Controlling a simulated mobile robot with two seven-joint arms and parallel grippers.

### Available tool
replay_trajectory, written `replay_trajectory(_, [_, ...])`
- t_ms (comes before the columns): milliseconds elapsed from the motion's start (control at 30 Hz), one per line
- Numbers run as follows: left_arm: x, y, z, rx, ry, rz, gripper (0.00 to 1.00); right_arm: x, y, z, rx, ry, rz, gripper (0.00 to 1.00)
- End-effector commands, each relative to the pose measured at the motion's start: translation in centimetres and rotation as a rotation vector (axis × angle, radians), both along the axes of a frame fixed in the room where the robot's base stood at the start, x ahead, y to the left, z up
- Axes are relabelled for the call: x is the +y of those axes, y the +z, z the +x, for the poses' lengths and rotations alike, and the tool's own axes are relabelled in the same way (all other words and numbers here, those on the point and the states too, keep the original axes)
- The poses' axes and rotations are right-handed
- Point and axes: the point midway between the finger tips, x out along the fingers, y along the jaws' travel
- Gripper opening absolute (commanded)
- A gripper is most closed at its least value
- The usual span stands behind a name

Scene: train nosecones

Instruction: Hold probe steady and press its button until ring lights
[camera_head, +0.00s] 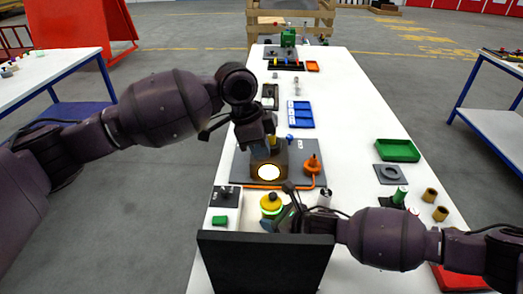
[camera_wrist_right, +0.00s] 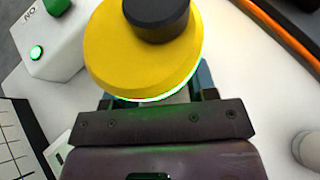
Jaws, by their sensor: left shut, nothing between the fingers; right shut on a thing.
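The probe (camera_head: 270,202) stands upright near the front of the table, with a yellow cap and a dark button on top. It fills the upper middle of the right wrist view (camera_wrist_right: 120,60), where a bright green band glows along the cap's lower edge. My right gripper (camera_head: 284,220) is shut on the probe below the cap; its fingers (camera_wrist_right: 158,96) are partly hidden under the cap. My left gripper (camera_head: 270,143) is shut and empty, behind and above the probe, near a brown block. It is apart from the button.
The brown block (camera_head: 269,158) with a bright round face stands on a grey plate behind the probe, beside an orange fitting (camera_head: 312,166). A white box (camera_wrist_right: 50,45) with a lit green button stands left of the probe. A black panel (camera_head: 262,262) stands in front.

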Motion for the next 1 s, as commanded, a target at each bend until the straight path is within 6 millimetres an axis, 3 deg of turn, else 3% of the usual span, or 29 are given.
replay_trajectory(467, [-0.01, -0.03, 0.01, 0.000, 0.000, 0.000, 0.00, -0.11, -0.11, 0.01, 0.001, -0.002, -0.003, 0.39])
replay_trajectory(500, [-0.01, -0.03, 0.01, 0.000, 0.000, 0.000, 0.00, -0.11, -0.12, 0.01, 0.001, -0.002, -0.003, 0.54])
replay_trajectory(700, [-0.01, -0.03, 0.01, 0.000, 0.000, 0.000, 0.00, -0.08, -0.08, 0.00, 0.001, -0.001, -0.002, 0.82])
replay_trajectory(1000, [-0.01, -0.02, 0.01, 0.000, 0.000, 0.000, 0.00, -0.16, 0.03, -0.06, 0.000, -0.001, -0.001, 0.82])
